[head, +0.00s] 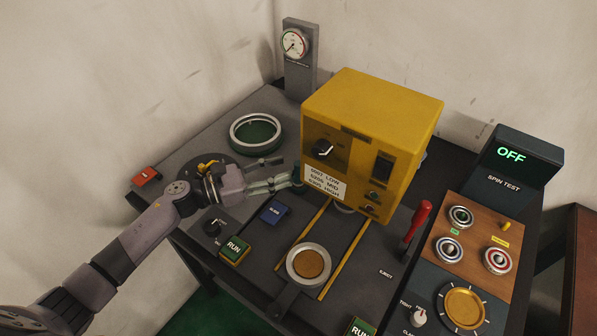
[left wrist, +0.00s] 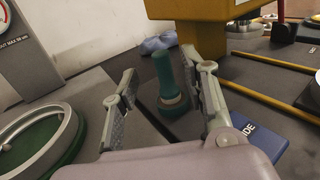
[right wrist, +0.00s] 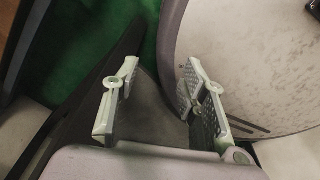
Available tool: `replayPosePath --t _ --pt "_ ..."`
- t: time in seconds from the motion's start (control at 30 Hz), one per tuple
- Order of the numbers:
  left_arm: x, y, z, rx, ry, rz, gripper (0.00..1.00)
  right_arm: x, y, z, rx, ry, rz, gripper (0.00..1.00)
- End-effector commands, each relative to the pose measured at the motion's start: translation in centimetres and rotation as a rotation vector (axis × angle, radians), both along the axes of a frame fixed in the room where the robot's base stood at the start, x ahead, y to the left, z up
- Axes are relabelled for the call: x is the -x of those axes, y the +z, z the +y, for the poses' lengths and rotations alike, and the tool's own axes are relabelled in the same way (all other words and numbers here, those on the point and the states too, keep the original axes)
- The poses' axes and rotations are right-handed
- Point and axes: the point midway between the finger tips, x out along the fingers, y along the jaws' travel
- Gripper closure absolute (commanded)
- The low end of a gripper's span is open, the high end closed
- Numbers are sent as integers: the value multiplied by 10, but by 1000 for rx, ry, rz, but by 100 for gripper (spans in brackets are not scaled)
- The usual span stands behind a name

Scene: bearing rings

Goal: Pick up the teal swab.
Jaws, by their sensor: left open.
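The teal swab (left wrist: 164,72) stands upright in the left wrist view, a teal cylinder with a wider foot and a pale brownish band low down. My left gripper (left wrist: 158,80) is open, with one finger on each side of the swab in that view; I cannot tell whether either finger touches it. In the head view my left gripper (head: 282,182) reaches in from the left beside the yellow machine (head: 365,125), and I cannot make out the swab clearly there. My right gripper (right wrist: 160,78) is open and empty in the right wrist view.
The yellow machine stands just right of my left gripper. A large ring (head: 255,132) lies behind it, and a gauge post (head: 298,60) stands at the back. A blue block (head: 274,211), a RUN button (head: 235,249) and a red lever (head: 417,222) are nearer.

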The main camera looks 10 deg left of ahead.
Motion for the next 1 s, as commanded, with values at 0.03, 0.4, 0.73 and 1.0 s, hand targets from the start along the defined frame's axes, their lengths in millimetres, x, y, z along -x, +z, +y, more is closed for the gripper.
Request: replayPosePath --t 0.03,0.4,0.73,1.0 --pt "-2 1 -2 0 0 0 59 -2 2 -2 2 -1 -3 60" --pt "-25 10 -40 3 1 1 59 -4 26 -3 3 -3 -5 60" --pt "-29 6 -47 0 0 0 59 -2 26 8 -10 -3 -3 60" --pt "-29 7 -47 0 0 0 76 -1 26 10 -12 -1 -1 60"
